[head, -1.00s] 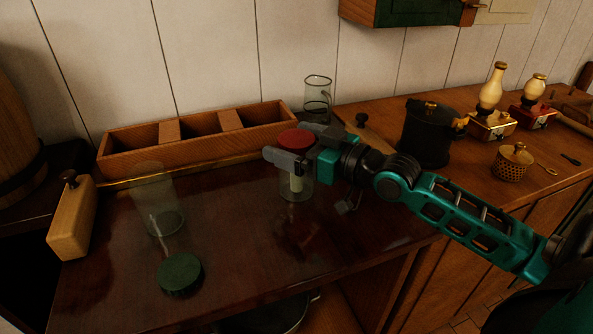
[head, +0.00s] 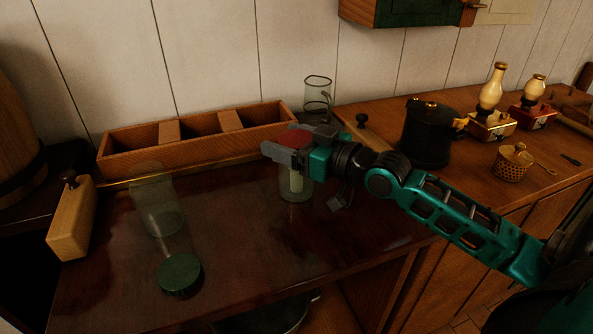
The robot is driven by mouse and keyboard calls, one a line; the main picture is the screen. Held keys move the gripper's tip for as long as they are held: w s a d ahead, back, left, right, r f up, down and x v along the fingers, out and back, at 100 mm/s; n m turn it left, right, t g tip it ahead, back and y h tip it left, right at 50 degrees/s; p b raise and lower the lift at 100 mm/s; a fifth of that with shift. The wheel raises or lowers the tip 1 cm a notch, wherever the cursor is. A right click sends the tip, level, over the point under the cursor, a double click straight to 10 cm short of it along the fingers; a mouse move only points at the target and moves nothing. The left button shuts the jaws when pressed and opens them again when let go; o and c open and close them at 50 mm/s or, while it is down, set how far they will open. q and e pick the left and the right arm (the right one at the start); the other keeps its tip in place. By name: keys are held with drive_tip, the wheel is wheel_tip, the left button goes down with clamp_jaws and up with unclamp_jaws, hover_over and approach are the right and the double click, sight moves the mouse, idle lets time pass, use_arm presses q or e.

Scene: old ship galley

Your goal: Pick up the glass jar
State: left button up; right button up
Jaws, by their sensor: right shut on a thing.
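The fingers hide part of the lid and the upper jar. Whether the jar's base touches the table is hard to tell. A second clear glass jar (head: 158,205) is at the left, with a dark green lid (head: 180,273) in front of it. My left gripper is not in view.
A wooden divided box (head: 130,168) stands behind along the wall. A glass beaker (head: 318,95) is behind my right gripper. A black pot (head: 427,135), brass lamps (head: 490,118) and a woven pot (head: 510,165) stand at the right. The front middle tabletop is clear.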

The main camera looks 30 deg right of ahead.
drive_tip(key=c, duration=0.6)
drive_tip(key=shift+c, duration=0.3)
drive_tip(key=shift+r, duration=0.15)
